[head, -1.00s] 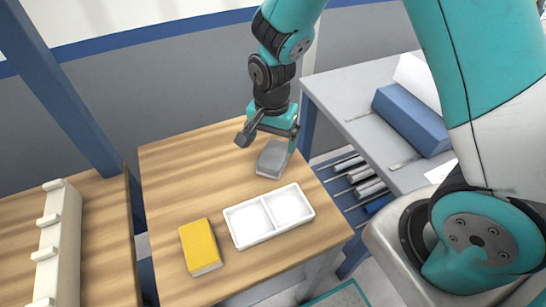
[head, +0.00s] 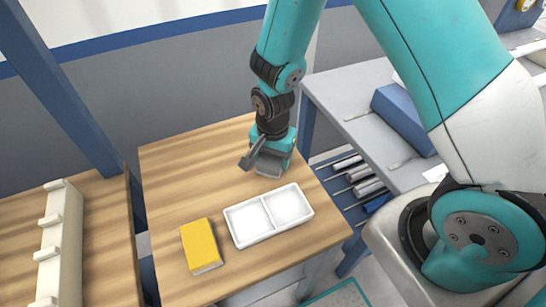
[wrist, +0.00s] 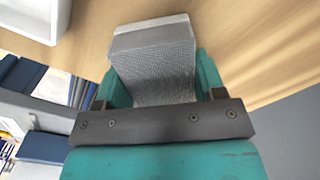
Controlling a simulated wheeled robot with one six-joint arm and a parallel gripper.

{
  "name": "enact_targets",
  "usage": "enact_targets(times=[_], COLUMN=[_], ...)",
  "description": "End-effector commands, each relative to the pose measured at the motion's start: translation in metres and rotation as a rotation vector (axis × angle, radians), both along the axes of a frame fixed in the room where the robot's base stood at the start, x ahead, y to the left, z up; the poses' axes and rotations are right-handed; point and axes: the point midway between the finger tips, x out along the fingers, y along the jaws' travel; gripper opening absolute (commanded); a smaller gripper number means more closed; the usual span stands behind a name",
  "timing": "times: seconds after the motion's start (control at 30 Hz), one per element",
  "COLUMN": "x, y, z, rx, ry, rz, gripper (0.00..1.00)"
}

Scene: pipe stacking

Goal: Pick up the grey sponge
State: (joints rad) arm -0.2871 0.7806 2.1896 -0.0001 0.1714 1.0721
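The grey sponge (head: 269,171) lies on the small wooden table, behind the white two-part tray (head: 241,223). My gripper (head: 272,155) is down over the sponge from above and hides much of it in the head view. In the wrist view the sponge (wrist: 155,58) lies between the two teal fingers of my gripper (wrist: 158,85), one along each side, and sticks out beyond them. The fingers are very close to its sides. I cannot tell whether they press on it.
A yellow sponge-like block (head: 201,245) lies left of the tray. A grey bench (head: 350,95) with a blue block (head: 405,115) stands to the right. A cream rack (head: 62,245) stands on another wooden table at the left. The table's back left is clear.

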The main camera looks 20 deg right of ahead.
Motion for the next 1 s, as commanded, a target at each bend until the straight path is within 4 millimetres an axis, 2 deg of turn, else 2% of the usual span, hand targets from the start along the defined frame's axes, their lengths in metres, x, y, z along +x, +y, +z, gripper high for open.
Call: enact_targets(times=[0.07,0.3,0.47,0.67,1.0], x=[0.0,0.0,0.001,0.002,0.001], y=[0.0,0.0,0.0,0.0,0.0], z=[0.0,0.001,0.011,0.048,0.138], rx=[0.0,0.001,0.001,0.001,0.002], ry=[0.0,-0.001,-0.002,-0.007,-0.008], rz=[0.0,0.0,0.0,0.0,0.0], gripper=[0.37,0.37,0.37,0.37,0.37])
